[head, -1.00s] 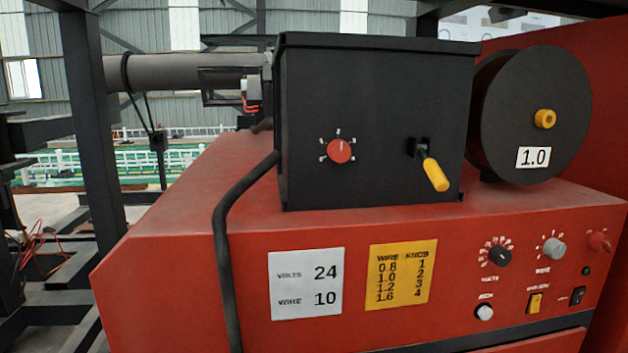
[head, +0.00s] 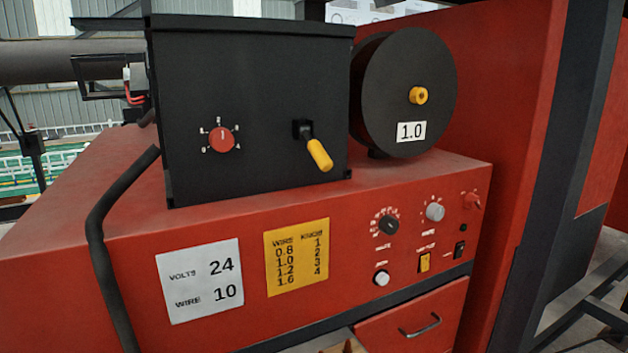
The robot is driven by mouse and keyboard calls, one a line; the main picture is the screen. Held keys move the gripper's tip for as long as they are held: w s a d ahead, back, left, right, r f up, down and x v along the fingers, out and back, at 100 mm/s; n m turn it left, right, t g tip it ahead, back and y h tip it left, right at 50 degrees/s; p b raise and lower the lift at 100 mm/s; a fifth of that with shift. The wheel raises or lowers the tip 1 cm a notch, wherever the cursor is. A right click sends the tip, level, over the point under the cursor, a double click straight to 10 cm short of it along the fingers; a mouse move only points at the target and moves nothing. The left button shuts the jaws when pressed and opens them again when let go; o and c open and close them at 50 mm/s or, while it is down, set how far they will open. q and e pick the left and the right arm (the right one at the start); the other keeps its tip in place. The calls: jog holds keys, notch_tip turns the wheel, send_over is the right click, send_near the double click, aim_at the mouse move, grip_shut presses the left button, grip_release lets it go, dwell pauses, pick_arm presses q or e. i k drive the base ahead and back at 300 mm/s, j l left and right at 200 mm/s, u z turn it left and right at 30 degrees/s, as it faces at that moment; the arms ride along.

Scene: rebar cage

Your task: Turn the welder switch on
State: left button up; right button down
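The red welder (head: 215,330) fills the middle of the view. On the right of its front panel are a black knob (head: 388,224), a grey knob (head: 435,211) and a red rotary handle (head: 472,200). Below them are a white round button (head: 381,278), a yellow rocker switch (head: 424,262) and a small black rocker switch (head: 460,249). A small dark round lamp (head: 463,228) sits above the black rocker. The labels are too small to tell which is the welder switch, or its position. Neither gripper is in view.
A black feeder box (head: 250,100) with a red knob (head: 221,139) and a yellow-handled lever (head: 319,154) stands on the welder, beside a black spool (head: 385,100) marked 1.0. A white card (head: 200,280) and a yellow card (head: 297,256) are on the front. A drawer (head: 400,325) is below.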

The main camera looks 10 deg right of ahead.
aim_at(471, 201)
jog(key=z, duration=1.25)
